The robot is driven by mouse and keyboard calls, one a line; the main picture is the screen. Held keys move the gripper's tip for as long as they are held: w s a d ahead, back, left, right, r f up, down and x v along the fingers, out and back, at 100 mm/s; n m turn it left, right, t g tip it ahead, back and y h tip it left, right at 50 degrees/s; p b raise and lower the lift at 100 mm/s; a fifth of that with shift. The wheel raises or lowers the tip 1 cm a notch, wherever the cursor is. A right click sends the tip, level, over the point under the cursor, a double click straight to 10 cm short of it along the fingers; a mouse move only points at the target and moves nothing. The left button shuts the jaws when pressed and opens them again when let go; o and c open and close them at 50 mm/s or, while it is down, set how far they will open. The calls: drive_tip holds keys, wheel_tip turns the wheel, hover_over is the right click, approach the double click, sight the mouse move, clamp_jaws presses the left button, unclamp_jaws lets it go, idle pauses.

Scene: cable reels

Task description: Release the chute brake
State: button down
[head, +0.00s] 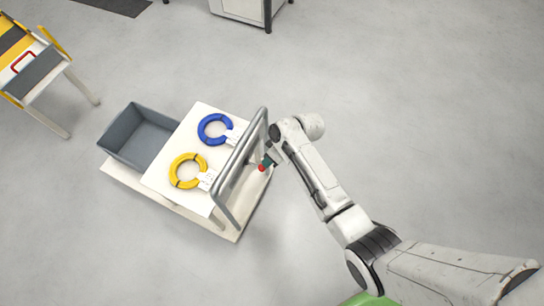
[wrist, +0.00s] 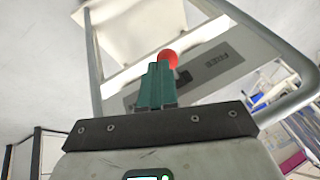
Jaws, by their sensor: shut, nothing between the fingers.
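A red ball knob (head: 262,168) sits at the handle end of the cart, below the grey push bar (head: 240,170). It also shows in the wrist view (wrist: 168,58), right at the tips of my teal fingers. My gripper (head: 266,161) is shut with its fingers together and nothing between them. Its fingertips (wrist: 161,66) overlap the knob's lower left edge in the wrist view; I cannot tell whether they touch it. The knob's stem is hidden behind the fingers. No part in view is clearly labelled as a chute brake.
The cart's white top (head: 180,150) carries a blue reel (head: 203,129) and a yellow reel (head: 175,180), both tagged. A grey bin (head: 115,138) stands at its left. A yellow and grey stand (head: 38,72) with a red handle is at upper left.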

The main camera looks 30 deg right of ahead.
drive_tip(key=shift+s+a+m+t+p, duration=0.35)
drive_tip(key=shift+s+m+t+p, duration=0.05)
drive_tip(key=shift+m, duration=0.5)
drive_tip(key=shift+w+d+b, duration=0.1)
drive_tip(key=shift+w+b, duration=0.25)
drive_tip(key=shift+w, duration=0.45)
